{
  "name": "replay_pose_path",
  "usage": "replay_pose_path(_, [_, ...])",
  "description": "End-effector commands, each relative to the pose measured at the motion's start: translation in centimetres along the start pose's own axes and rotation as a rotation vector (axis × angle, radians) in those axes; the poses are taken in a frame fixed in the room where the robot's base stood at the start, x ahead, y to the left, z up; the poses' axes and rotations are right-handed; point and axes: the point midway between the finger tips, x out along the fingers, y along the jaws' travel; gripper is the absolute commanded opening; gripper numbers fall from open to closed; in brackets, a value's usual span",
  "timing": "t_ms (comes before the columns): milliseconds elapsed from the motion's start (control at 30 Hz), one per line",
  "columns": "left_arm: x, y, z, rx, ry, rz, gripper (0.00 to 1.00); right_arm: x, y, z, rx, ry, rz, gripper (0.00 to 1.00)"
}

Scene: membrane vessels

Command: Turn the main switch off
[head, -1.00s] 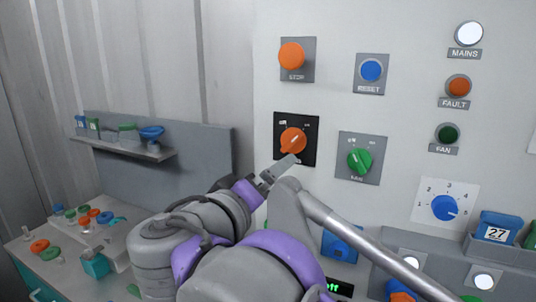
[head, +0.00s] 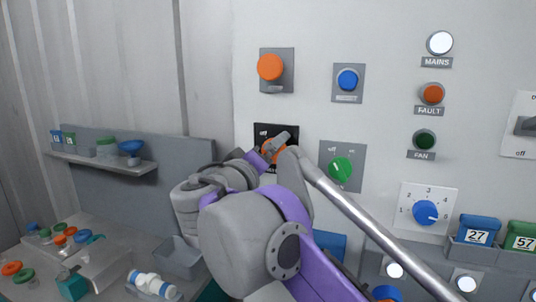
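The main switch is an orange rotary knob (head: 268,152) on a black plate (head: 291,131) with an "off" mark at its upper left. The plate is on the pale panel, below the orange stop button. My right gripper (head: 279,143) is in front of this knob and hides much of it, including its pointer. I cannot tell whether the fingers touch the knob, or whether they are open or shut. The white MAINS lamp (head: 440,42) looks lit. My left gripper is not in view.
Close by are the stop button (head: 270,67), blue reset button (head: 347,79) and green fan knob (head: 340,169). A numbered dial (head: 426,212) and a lever switch (head: 525,126) are farther right. A shelf (head: 100,163) and cluttered bench are at left.

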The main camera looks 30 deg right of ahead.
Motion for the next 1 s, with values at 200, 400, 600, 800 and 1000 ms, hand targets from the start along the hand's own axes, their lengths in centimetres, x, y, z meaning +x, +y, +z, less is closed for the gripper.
replay_pose_path(200, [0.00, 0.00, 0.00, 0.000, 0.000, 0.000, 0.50, 0.15, 0.00, 0.00, 0.000, 0.000, 0.000, 0.97])
replay_pose_path(400, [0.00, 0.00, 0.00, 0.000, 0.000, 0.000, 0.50, 0.13, 0.00, 0.00, 0.000, 0.000, 0.000, 0.72])
replay_pose_path(600, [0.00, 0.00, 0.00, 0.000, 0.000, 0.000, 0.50, 0.11, -0.01, 0.01, 0.000, 0.000, 0.000, 0.36])
replay_pose_path(800, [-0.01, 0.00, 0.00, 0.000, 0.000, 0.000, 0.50, 0.11, -0.02, 0.01, 0.000, 0.000, 0.000, 0.12])
replay_pose_path(1000, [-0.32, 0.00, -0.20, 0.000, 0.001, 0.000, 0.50, 0.10, 0.03, -0.04, -0.025, 0.000, 0.000, 0.12])
